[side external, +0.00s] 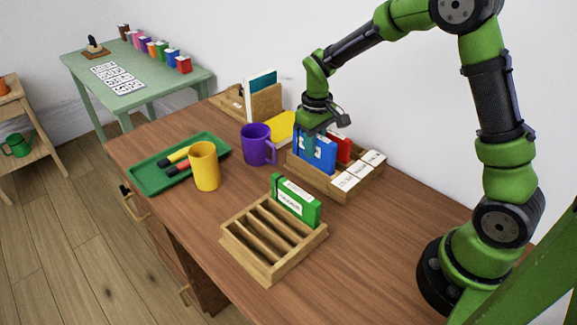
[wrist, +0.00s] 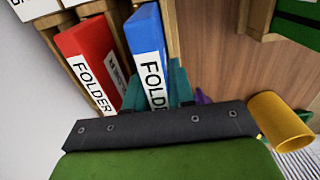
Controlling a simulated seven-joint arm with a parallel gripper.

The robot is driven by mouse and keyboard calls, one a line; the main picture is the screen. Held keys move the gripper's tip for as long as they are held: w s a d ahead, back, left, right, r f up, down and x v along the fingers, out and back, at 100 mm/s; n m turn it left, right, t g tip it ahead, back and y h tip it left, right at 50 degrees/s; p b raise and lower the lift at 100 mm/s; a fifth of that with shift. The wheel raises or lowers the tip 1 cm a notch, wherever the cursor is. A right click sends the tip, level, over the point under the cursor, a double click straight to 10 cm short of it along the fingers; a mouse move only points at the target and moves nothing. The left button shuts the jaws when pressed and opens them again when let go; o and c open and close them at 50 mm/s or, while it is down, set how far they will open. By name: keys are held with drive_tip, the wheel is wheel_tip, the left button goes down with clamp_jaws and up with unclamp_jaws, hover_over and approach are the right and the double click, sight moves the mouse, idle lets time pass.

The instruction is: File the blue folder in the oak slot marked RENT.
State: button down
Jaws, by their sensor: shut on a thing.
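The blue folder (side external: 316,153) stands upright at the left part of the oak rack (side external: 322,183); its spine reads FOLDER in the wrist view (wrist: 148,50). My gripper (side external: 311,138) points down from above and is shut on the blue folder, with teal fingers on either side of it. I cannot tell whether the folder's lower edge rests in a slot or hangs just above. A red folder (side external: 340,148) stands in the rack beside it, also seen in the wrist view (wrist: 90,65). White label cards (side external: 358,170) line the rack's right front; their words are too small to read surely.
A second wooden rack (side external: 262,266) with a green folder (side external: 296,200) stands in front. A purple mug (side external: 256,146), yellow mug (side external: 204,168) and green tray (side external: 148,180) with markers lie left. A yellow item (side external: 281,128) lies behind. The desk's right front is clear.

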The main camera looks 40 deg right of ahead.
drive_tip(key=shift+f, duration=0.85)
drive_tip(key=c, duration=0.9)
unclamp_jaws()
wheel_tip(320, 180, up, 16)
drive_tip(key=r, duration=0.1)
drive_tip(key=s+a+m+t, duration=0.1)
drive_tip(key=s+a+t, duration=0.1)
drive_tip(key=s, duration=0.4)
drive_tip(key=s+a+r+m+t+y, duration=0.1)
drive_tip(key=s+a+t, duration=0.1)
drive_tip(key=s, duration=0.4)
drive_tip(key=s+a+r+m+t+y, duration=0.1)
drive_tip(key=s+a+m+t, duration=0.1)
drive_tip(key=s, duration=0.4)
drive_tip(key=shift+s+a+t, duration=0.2)
drive_tip(key=shift+t, duration=0.4)
